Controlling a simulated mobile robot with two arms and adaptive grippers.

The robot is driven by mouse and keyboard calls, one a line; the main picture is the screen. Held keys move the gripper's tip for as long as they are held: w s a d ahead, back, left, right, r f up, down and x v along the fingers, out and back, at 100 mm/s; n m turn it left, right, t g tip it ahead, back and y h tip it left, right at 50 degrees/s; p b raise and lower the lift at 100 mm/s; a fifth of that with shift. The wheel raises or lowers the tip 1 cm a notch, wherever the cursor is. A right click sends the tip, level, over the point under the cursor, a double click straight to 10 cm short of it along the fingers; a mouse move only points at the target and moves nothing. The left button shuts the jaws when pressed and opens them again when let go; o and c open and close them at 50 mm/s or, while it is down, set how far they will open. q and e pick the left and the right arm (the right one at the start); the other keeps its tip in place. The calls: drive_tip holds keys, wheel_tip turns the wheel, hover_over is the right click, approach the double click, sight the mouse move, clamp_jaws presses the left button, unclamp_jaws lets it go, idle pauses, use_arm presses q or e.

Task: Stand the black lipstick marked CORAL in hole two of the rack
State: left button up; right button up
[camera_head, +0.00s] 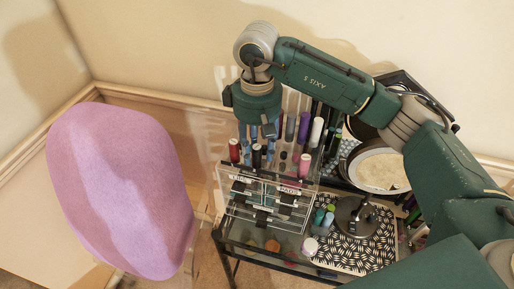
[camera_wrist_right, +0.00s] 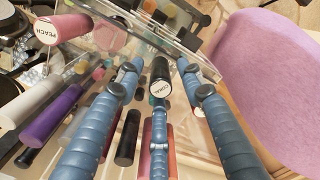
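The black lipstick (camera_wrist_right: 160,82) marked CORAL shows its white labelled end in the right wrist view, between the blue fingers of my right gripper (camera_wrist_right: 158,72). Gaps show between it and the two side fingers; the middle finger comes up close under it, and I cannot tell whether they touch. In the head view my right gripper (camera_head: 262,131) points down over the clear organizer, and a black lipstick (camera_head: 256,154) shows just below its fingers. The clear organizer (camera_head: 228,212) holds several upright lipsticks. I cannot make out which part is the rack or hole two. My left gripper is not in view.
A pink lipstick (camera_wrist_right: 64,28) marked PEACH stands nearby, with a red one (camera_head: 234,150) to the left. Purple (camera_head: 304,126) and white (camera_head: 316,131) tubes stand close behind. A round mirror (camera_head: 381,172) is at right, and a pink chair (camera_head: 120,190) at left.

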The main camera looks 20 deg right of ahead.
sight(257, 147)
drive_tip(key=shift+r, duration=0.2)
drive_tip(key=shift+w+r, duration=0.1)
drive_tip(key=shift+r, duration=0.25)
wheel_tip(257, 147, up, 10)
drive_tip(key=shift+f+b, duration=0.1)
drive_tip(key=shift+b, duration=0.8)
drive_tip(key=shift+r, duration=0.7)
